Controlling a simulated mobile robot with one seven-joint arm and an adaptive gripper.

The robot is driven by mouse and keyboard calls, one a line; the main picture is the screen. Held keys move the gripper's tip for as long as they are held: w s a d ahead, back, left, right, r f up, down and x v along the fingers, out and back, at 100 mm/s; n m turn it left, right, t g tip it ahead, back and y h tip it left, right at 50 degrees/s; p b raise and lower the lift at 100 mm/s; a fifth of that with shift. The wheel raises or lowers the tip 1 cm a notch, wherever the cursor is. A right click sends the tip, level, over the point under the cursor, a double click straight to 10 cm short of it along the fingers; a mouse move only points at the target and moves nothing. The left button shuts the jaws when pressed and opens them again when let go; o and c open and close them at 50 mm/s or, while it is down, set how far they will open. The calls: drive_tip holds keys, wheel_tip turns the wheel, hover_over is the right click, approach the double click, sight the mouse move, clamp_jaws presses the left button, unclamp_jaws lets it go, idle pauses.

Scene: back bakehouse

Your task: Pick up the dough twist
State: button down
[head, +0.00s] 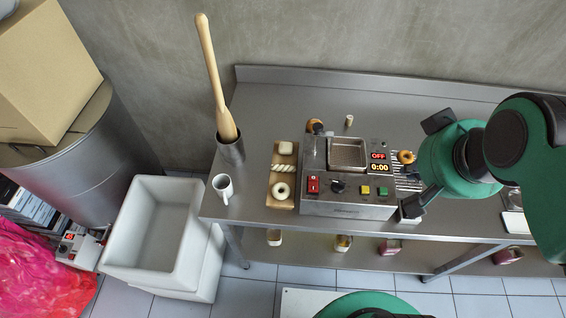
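The dough twist (284,168) is a pale, ridged piece lying crosswise on a small wooden board (271,190) on the steel table. A square dough piece lies behind it and a dough ring (282,190) in front of it, on the same board. My gripper (422,165) is at the right, above the table beyond the fryer, well apart from the twist. Its two dark fingers are spread wide, and I see nothing between them. My arm hides part of the table there.
A steel fryer (348,209) with switches and displays stands between the board and my gripper. A browned ring (407,157) sits by a wire rack. A white mug (223,187) and a metal holder (231,151) with a tall wooden tool stand left of the board.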

idle(0.4)
drive_tip(key=c, duration=1.2)
unclamp_jaws()
drive_tip(key=w+a+f+n+g+p, duration=0.35)
drive_tip(key=w+a+n, duration=0.75)
drive_tip(key=w, duration=0.4)
drive_tip(key=w+a+f+n+g+p, duration=0.1)
drive_tip(key=w+a+f+n, duration=0.2)
drive_tip(key=a+f, duration=0.4)
drive_tip(key=w+a+f+n+g+p, duration=0.1)
drive_tip(key=w+a+f+n+p, duration=0.1)
drive_tip(key=a+f+n, duration=0.2)
drive_tip(key=a+f, duration=0.3)
drive_tip(key=shift+w+a+f, duration=0.15)
drive_tip(key=shift+w+a, duration=0.1)
drive_tip(key=shift+w, duration=0.15)
